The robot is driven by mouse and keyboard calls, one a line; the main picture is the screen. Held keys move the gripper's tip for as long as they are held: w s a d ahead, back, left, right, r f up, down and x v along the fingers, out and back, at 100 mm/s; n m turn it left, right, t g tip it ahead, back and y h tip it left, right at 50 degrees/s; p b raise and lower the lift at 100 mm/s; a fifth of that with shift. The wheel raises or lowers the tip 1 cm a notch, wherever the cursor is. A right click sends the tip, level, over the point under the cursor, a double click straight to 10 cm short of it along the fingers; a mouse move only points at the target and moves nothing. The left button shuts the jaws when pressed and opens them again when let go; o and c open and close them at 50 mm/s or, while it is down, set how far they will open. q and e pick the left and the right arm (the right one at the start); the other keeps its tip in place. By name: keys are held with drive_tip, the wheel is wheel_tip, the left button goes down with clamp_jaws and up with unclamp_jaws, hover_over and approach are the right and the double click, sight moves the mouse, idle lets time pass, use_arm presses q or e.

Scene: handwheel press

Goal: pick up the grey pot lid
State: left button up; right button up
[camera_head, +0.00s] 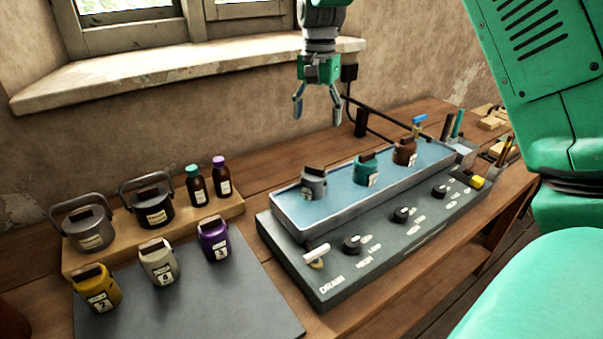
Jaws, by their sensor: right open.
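A grey pot (314,187) with a brown block-like handle on its lid stands at the left end of the water bath (290,217). A second grey pot (90,235), with a bail handle, stands on the wooden board at the left. A pale grey pot (158,265) marked 4 stands on the dark mat. Each has a brown handle on top; I cannot tell which lid is meant. My right gripper (317,105) points down, open and empty, above and behind the bath, apart from all pots. My left gripper is not in view.
A teal pot (366,170) and a brown pot (404,152) share the bath. A black pot (148,203) and two small bottles (207,185) stand on the board. Yellow and purple pots are on the mat (230,305). My green arm fills the right side.

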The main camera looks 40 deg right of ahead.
hover_over(315, 167)
drive_tip(key=d, duration=0.1)
wheel_tip(315, 167, down, 4)
drive_tip(key=shift+s+f, duration=0.1)
drive_tip(key=shift+s, duration=0.05)
drive_tip(key=f, duration=0.3)
drive_tip(key=shift+w+f, duration=0.3)
drive_tip(key=shift+w, duration=0.1)
drive_tip(key=f, duration=0.2)
drive_tip(key=a+f, duration=0.1)
drive_tip(key=f, duration=0.1)
drive_tip(key=shift+s+f, duration=0.2)
drive_tip(key=shift+f, duration=0.05)
drive_tip(key=shift+w+f, duration=0.15)
drive_tip(key=shift+f, duration=0.25)
drive_tip(key=shift+s, duration=0.2)
drive_tip(key=c, duration=1.3)
drive_tip(key=shift+o, duration=0.2)
